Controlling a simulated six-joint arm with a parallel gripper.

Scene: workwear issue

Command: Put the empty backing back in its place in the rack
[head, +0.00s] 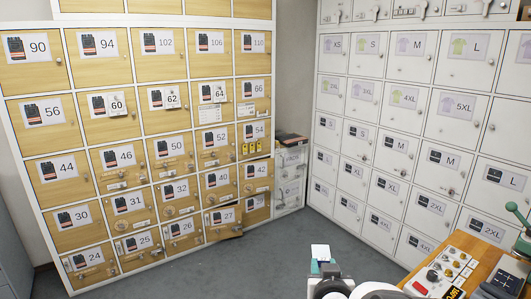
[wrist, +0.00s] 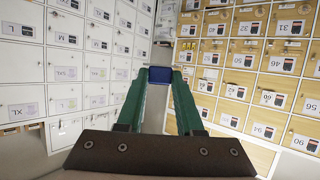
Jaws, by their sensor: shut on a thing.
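My gripper (head: 323,268) is at the bottom centre of the head view, seen from behind, with green fingers. It is shut on a small flat piece, likely the backing (head: 320,252), which looks white from this side and stands up above the fingers. In the wrist view my gripper (wrist: 162,72) has its two green fingers pointing away from the camera. The piece shows there as a dark blue rectangle (wrist: 162,50) at the fingertips. I cannot make out any print on it. No rack for backings can be clearly identified.
Numbered wooden lockers (head: 110,70) stand on the left; the door marked 27 (head: 226,218) looks ajar. White lockers (head: 400,125) with size labels stand on the right. A wooden desk (head: 492,262) at lower right carries a control panel and a green-handled device (head: 519,222). Grey floor (head: 255,262) is clear.

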